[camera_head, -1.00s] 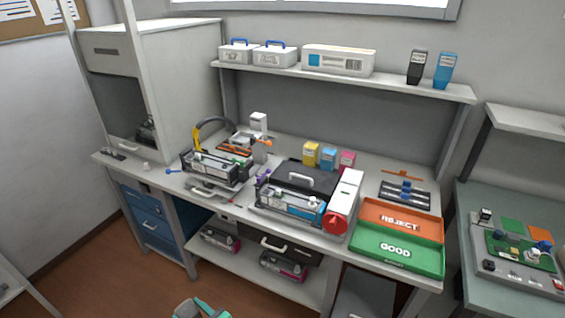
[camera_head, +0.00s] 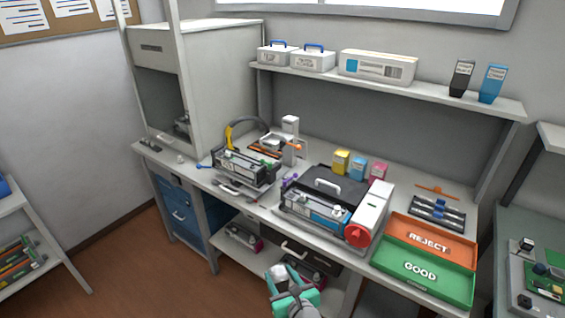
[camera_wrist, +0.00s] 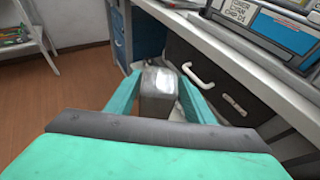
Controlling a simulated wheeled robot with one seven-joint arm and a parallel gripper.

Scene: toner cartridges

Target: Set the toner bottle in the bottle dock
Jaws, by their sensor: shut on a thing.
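My gripper (camera_head: 284,277) is at the bottom middle of the head view, in front of the bench and above the floor. It is shut on a grey, box-shaped thing with a pale top, which I take to be the toner bottle (camera_wrist: 158,93). In the wrist view this thing stands between the two teal fingers; its lower part is hidden. In the head view only its pale top (camera_head: 276,271) shows. A black bottle (camera_head: 461,78) and a cyan bottle (camera_head: 492,83) stand on the shelf. I cannot tell which fixture is the bottle dock.
The bench holds a printer unit with a red knob (camera_head: 357,236), an open cartridge fixture (camera_head: 243,166), small yellow, blue and magenta boxes (camera_head: 357,168), and orange REJECT (camera_head: 428,242) and green GOOD (camera_head: 421,281) trays. A drawer handle (camera_wrist: 198,75) and the bench's front edge are close to my gripper.

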